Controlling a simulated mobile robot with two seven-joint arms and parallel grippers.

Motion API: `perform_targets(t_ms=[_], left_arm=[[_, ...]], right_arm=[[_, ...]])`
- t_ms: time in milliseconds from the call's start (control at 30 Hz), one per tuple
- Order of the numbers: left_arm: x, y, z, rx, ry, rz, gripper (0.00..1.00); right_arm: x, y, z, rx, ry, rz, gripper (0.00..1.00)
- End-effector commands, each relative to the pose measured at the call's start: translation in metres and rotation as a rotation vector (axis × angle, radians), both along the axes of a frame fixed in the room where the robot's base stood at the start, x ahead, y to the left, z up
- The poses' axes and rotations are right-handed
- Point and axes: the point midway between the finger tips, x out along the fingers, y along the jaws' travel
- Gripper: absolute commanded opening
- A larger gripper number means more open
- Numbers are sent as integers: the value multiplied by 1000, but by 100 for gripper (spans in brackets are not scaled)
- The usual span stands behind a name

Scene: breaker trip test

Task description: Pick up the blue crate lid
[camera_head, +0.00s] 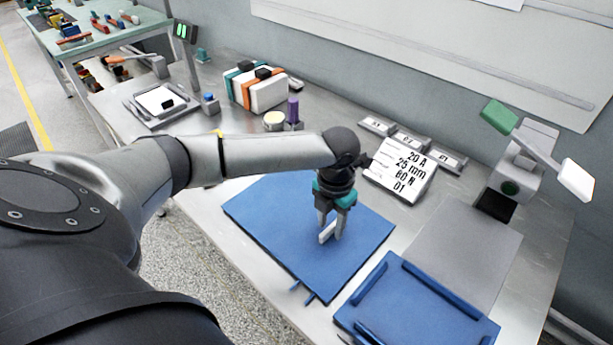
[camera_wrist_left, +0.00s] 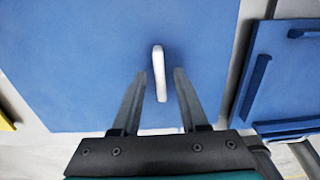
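The blue crate lid (camera_head: 265,215) is a flat blue panel lying on the grey table, with a short white bar handle (camera_head: 326,233) standing on it. In the left wrist view the lid (camera_wrist_left: 75,60) fills much of the picture and the handle (camera_wrist_left: 160,80) is near the middle. My left gripper (camera_head: 331,229) points down over the lid at the handle. In the left wrist view its two fingers (camera_wrist_left: 160,72) are open, one on each side of the handle, with gaps on both sides. My right gripper is not in view.
A second blue piece with raised bars (camera_head: 420,305) lies close to the lid's right. Behind are a sign (camera_head: 400,170), a purple-topped item (camera_head: 293,110), a strapped white box (camera_head: 258,88) and a lever device (camera_head: 520,165). A bare grey plate (camera_head: 460,250) lies right.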

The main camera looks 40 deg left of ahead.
Motion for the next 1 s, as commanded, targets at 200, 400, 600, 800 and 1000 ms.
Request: perform_targets(t_ms=[200, 400, 600, 800, 1000], left_arm=[[0, 0, 0, 0, 0, 0, 17], [0, 0, 0, 0, 0, 0, 0], [0, 0, 0, 0, 0, 0, 0], [0, 0, 0, 0, 0, 0, 0], [0, 0, 1, 0, 0, 0, 0]], right_arm=[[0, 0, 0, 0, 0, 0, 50], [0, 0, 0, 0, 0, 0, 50], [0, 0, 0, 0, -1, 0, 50], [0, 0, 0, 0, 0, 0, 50], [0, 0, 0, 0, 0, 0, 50]])
